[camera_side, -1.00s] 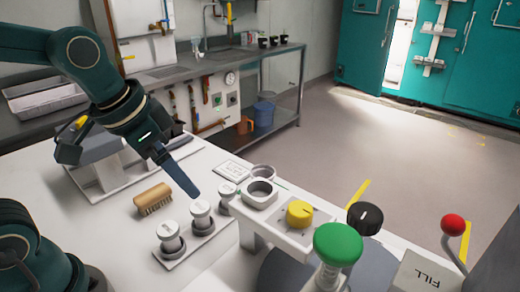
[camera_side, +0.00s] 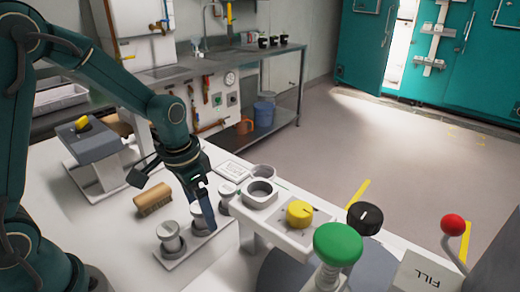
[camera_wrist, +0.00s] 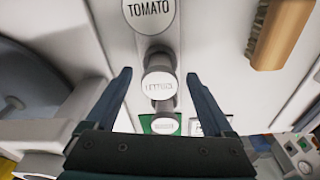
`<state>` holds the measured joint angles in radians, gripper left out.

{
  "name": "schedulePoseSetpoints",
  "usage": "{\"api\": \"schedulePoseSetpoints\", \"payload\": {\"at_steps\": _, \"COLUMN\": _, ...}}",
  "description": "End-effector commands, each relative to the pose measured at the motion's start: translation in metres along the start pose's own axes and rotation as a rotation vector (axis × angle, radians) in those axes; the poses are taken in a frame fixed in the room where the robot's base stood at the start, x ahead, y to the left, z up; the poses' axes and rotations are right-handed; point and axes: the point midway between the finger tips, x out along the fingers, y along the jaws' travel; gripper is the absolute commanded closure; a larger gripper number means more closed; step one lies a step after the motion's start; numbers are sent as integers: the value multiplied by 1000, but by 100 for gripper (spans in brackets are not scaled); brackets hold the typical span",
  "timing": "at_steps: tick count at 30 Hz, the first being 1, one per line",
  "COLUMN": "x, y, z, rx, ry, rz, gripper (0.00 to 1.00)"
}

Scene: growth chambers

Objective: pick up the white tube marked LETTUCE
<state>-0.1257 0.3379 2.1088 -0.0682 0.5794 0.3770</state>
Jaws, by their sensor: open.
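The white tube marked LETTUCE (camera_wrist: 160,85) stands in the middle of a row of white capped tubes. In the wrist view its cap lies between the two blue fingers of my gripper (camera_wrist: 158,78), which is open, with a gap on each side. In the side view my gripper (camera_side: 204,206) points down at the LETTUCE tube (camera_side: 195,217), and a finger hides part of it. Whether the fingers reach below the cap is hard to tell. The TOMATO tube (camera_wrist: 150,12) stands at the top of the wrist view.
A third tube (camera_wrist: 164,126) shows beyond LETTUCE, its label unclear. The tubes stand on a white rack (camera_side: 180,257). A wooden brush (camera_side: 152,199) lies to the left. A panel with a yellow knob (camera_side: 299,213) and green button (camera_side: 338,243) stands to the right.

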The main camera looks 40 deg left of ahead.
Motion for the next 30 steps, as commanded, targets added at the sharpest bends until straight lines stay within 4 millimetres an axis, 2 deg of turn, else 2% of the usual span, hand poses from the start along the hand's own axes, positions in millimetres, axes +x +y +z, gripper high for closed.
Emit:
{"api": "schedulePoseSetpoints", "payload": {"at_steps": 9, "x": 5, "y": 0, "z": 0, "rx": 0, "ry": 0, "rz": 0, "gripper": 13}}
{"api": "schedulePoseSetpoints", "payload": {"at_steps": 10, "x": 5, "y": 0, "z": 0, "rx": 0, "ry": 0, "rz": 0, "gripper": 17}}
{"api": "schedulePoseSetpoints", "payload": {"at_steps": 14, "x": 5, "y": 0, "z": 0, "rx": 0, "ry": 0, "rz": 0, "gripper": 67}}
{"api": "schedulePoseSetpoints", "payload": {"at_steps": 15, "x": 5, "y": 0, "z": 0, "rx": 0, "ry": 0, "rz": 0, "gripper": 82}}
{"api": "schedulePoseSetpoints", "payload": {"at_steps": 16, "x": 5, "y": 0, "z": 0, "rx": 0, "ry": 0, "rz": 0, "gripper": 94}}
{"api": "schedulePoseSetpoints", "payload": {"at_steps": 17, "x": 5, "y": 0, "z": 0, "rx": 0, "ry": 0, "rz": 0, "gripper": 100}}
{"api": "schedulePoseSetpoints", "payload": {"at_steps": 26, "x": 3, "y": 0, "z": 0, "rx": 0, "ry": 1, "rz": -1, "gripper": 100}}
{"api": "schedulePoseSetpoints", "payload": {"at_steps": 30, "x": -4, "y": 0, "z": -2, "rx": 0, "ry": 4, "rz": -1, "gripper": 100}}
